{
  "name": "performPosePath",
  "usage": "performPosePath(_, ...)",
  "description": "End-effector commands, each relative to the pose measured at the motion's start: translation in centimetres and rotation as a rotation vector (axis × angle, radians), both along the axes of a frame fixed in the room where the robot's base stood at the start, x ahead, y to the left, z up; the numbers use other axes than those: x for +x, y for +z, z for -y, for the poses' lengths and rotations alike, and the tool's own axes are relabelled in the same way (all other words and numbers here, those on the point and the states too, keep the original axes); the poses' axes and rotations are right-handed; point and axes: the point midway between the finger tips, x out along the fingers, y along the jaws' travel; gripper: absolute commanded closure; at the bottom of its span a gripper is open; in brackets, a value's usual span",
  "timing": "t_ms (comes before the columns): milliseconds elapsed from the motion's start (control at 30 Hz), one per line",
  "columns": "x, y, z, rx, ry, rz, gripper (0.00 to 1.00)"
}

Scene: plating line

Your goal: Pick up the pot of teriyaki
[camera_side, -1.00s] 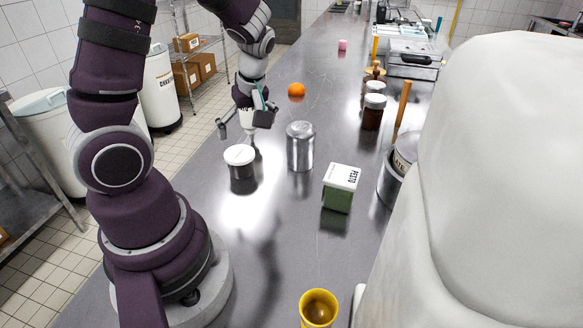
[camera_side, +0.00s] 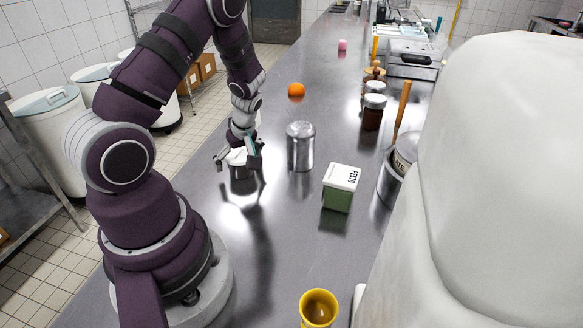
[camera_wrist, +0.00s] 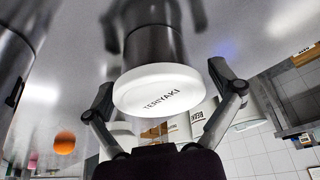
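The pot of teriyaki (camera_wrist: 152,48) is a dark round pot with a white lid lettered TERIYAKI, upright on the steel counter. In the side view the pot (camera_side: 240,171) stands left of a metal canister, partly hidden by my gripper (camera_side: 238,160). My gripper is open above the pot, with its fingers to either side of the lid. In the wrist view my gripper (camera_wrist: 164,85) shows its fingers spread wide, near the lid's left and right edges, with gaps visible. Nothing is held.
A metal canister (camera_side: 300,147) stands close on the right of the pot. A green pesto box (camera_side: 340,188) is nearer the camera, and a yellow cup (camera_side: 319,308) is at the front. An orange (camera_side: 296,89) lies behind. The counter left of the pesto box is clear.

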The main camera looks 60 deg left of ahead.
Motion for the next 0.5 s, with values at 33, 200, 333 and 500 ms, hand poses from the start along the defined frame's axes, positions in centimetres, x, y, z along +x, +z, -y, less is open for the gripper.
performPosePath(33,0.0,0.01,0.01,0.0,0.0,0.0,0.2)
performPosePath(200,-0.01,0.01,0.02,0.0,0.0,0.0,0.42)
performPosePath(333,-0.01,0.02,0.02,0.0,0.0,-0.001,0.59)
performPosePath(500,-0.01,0.02,0.02,0.0,0.0,-0.001,0.71)
